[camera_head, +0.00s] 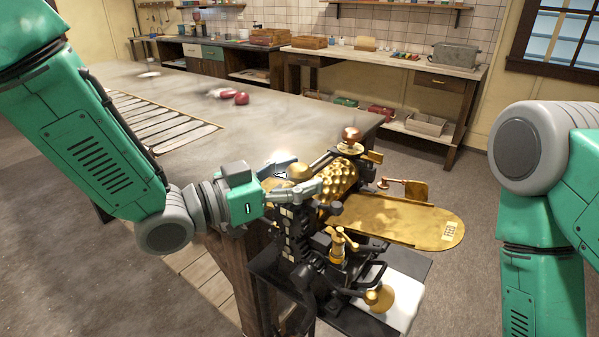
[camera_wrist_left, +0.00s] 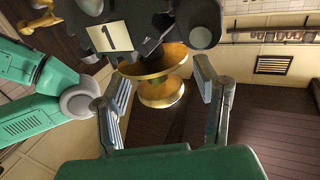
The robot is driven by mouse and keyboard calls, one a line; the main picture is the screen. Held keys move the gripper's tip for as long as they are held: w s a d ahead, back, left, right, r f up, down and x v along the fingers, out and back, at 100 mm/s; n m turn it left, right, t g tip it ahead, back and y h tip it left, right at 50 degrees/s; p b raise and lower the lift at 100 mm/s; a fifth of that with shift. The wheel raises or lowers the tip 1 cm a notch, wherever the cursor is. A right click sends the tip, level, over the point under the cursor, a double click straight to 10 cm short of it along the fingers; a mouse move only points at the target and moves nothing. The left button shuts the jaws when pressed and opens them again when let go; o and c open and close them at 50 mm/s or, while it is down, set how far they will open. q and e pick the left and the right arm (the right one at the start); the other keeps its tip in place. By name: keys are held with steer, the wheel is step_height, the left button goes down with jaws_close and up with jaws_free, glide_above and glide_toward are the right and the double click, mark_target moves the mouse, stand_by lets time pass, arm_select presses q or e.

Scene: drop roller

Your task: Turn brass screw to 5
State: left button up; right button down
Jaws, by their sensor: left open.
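The brass screw (camera_wrist_left: 162,92) shows in the left wrist view as a gold, flanged knob below a dark toothed part. A pale plate marked "1" (camera_wrist_left: 107,37) sits beside it on that part. My left gripper (camera_head: 304,174) is at the left side of the black-and-gold roller machine (camera_head: 338,182) in the head view. Its fingers (camera_wrist_left: 158,90) are open, one on each side of the knob in the wrist view, with visible gaps. In the head view the fingers partly hide the knob area. My right gripper is outside both views; only its arm shows at right.
The machine's gold feed plate (camera_head: 405,220) extends right, with levers and handles around it. The grey table (camera_head: 225,125) lies behind, with red objects (camera_head: 241,98) and a slatted rack (camera_head: 160,125). A back counter (camera_head: 390,63) stands farther away.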

arm_select(q)
steer(key=c, duration=1.2)
steer(key=shift+d, duration=0.1)
steer(key=shift+n+t+y+b, duration=0.35)
steer(key=shift+n+t+y, duration=0.4)
steer(key=shift+t, duration=0.35)
steer(key=o, duration=1.2)
